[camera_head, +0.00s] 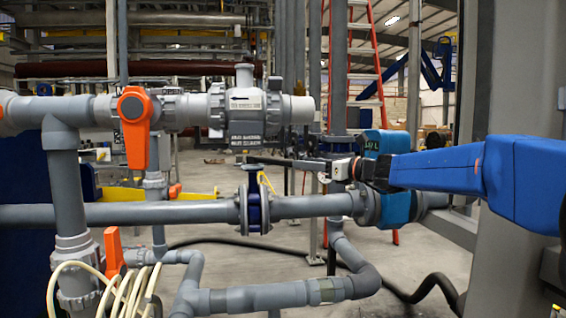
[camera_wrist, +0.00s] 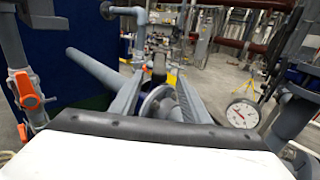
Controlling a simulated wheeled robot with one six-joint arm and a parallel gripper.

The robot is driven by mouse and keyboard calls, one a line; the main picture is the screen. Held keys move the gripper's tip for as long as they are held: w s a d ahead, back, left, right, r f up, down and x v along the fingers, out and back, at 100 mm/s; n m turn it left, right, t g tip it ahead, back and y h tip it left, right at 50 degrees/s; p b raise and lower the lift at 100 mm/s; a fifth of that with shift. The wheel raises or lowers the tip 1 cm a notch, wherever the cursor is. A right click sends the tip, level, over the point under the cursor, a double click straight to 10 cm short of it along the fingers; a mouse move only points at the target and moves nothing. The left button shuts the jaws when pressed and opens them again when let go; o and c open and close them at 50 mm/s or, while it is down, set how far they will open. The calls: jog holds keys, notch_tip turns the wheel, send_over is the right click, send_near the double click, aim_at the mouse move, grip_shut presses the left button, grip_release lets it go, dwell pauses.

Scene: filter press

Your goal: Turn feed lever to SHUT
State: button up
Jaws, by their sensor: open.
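A large orange lever (camera_head: 135,128) hangs straight down from the valve on the upper grey pipe, crosswise to that pipe. I cannot tell for sure which handle is the feed lever, and no SHUT lettering is readable. My gripper (camera_head: 252,160) reaches in from the right, to the right of the orange lever and apart from it, above the lower pipe's blue-edged flange (camera_head: 254,208). In the wrist view my gripper (camera_wrist: 160,75) shows two spread grey fingers. A dark upright part and a round grey flange (camera_wrist: 158,102) show between them; contact cannot be told.
A smaller orange handle (camera_head: 114,252) and coiled cream hoses (camera_head: 100,290) are at the lower left. A teal valve body (camera_head: 397,208) lies below my arm. The wrist view shows a pressure gauge (camera_wrist: 242,113) at the right. A red ladder (camera_head: 368,60) stands behind.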

aim_at(283, 161)
jog(key=x, duration=1)
grip_shut()
